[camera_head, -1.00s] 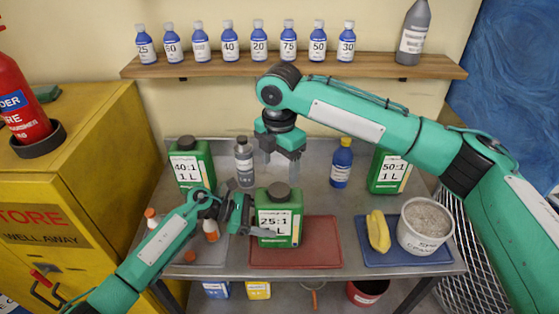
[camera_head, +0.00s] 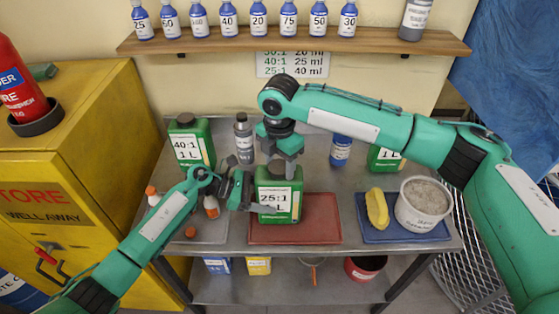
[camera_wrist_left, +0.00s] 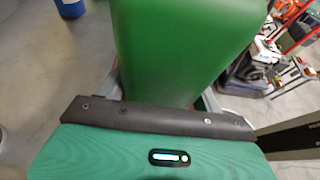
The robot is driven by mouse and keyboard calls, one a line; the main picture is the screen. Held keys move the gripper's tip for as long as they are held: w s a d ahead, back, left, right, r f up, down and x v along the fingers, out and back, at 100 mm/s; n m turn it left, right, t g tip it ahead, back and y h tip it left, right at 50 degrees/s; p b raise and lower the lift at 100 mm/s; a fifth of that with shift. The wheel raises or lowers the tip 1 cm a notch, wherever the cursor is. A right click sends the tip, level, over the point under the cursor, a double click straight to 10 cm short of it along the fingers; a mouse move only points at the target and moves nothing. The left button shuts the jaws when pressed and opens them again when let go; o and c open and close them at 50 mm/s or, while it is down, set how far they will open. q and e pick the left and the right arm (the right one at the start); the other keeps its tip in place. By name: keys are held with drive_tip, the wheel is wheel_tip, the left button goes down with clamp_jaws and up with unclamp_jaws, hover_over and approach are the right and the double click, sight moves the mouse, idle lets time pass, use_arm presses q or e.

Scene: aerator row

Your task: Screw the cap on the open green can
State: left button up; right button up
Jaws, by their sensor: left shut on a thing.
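The green can labelled 25:1 (camera_head: 280,204) stands upright at the left end of the red mat (camera_head: 315,222). My left gripper (camera_head: 258,207) is shut on its side; the can's green wall also fills the top of the left wrist view (camera_wrist_left: 180,50). My right gripper (camera_head: 282,168) points down directly over the can's top, with its fingers at the height of the cap.
A 40:1 green can (camera_head: 192,146), a grey bottle (camera_head: 244,142), a blue bottle (camera_head: 341,150) and another green can (camera_head: 384,160) stand behind. A loose orange cap (camera_head: 190,232) lies left.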

drive_tip(key=c, duration=0.6)
use_arm(q)
drive_tip(key=shift+w, duration=0.1)
use_arm(e)
drive_tip(key=shift+m, duration=0.5)
drive_tip(key=o, duration=1.1)
drive_tip(key=shift+r, duration=2.3)
drive_tip(key=shift+c, duration=0.3)
